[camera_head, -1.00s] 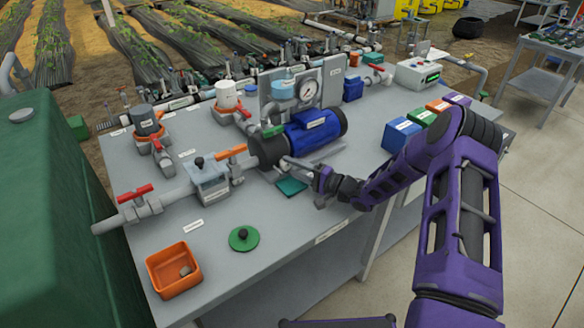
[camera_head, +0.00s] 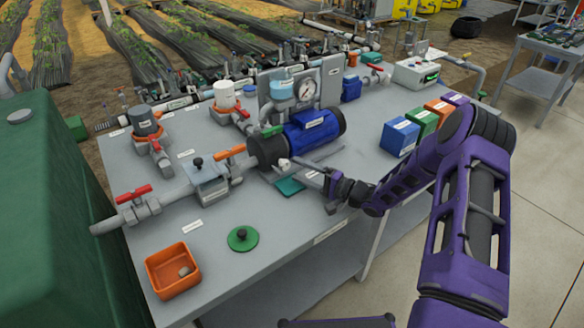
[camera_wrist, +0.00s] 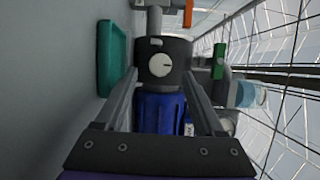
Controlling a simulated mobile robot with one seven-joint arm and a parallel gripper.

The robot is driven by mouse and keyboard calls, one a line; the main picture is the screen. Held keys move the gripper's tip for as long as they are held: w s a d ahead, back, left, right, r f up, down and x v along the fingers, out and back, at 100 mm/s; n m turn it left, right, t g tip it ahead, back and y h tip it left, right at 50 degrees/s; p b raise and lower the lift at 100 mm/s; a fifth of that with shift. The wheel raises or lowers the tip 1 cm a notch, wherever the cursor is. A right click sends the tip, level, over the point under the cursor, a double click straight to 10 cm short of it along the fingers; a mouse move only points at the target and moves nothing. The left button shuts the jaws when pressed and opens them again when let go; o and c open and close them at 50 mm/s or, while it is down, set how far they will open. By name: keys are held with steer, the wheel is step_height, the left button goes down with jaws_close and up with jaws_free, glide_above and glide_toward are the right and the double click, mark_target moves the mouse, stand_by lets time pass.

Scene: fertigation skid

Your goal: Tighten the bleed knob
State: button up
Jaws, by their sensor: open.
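The bleed knob (camera_wrist: 157,70) is a small round white knob with a dark mark on the black end of the pump (camera_wrist: 172,50). In the head view the knob (camera_head: 284,164) shows as a pale spot low on the pump's side, beside the blue motor (camera_head: 315,132). My gripper (camera_wrist: 160,78) is open, with one finger on each side of the knob in the wrist view. In the head view my gripper (camera_head: 300,168) is just right of the knob, with a small gap. Nothing is held between the fingers.
A shallow teal tray (camera_head: 290,187) lies on the bench just below my gripper. A green lid with a black knob (camera_head: 243,239) and an orange bin (camera_head: 173,271) are near the front edge. Blue, green and orange boxes (camera_head: 400,138) stand right of the pump, near my arm.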

steer(key=v, duration=1.4)
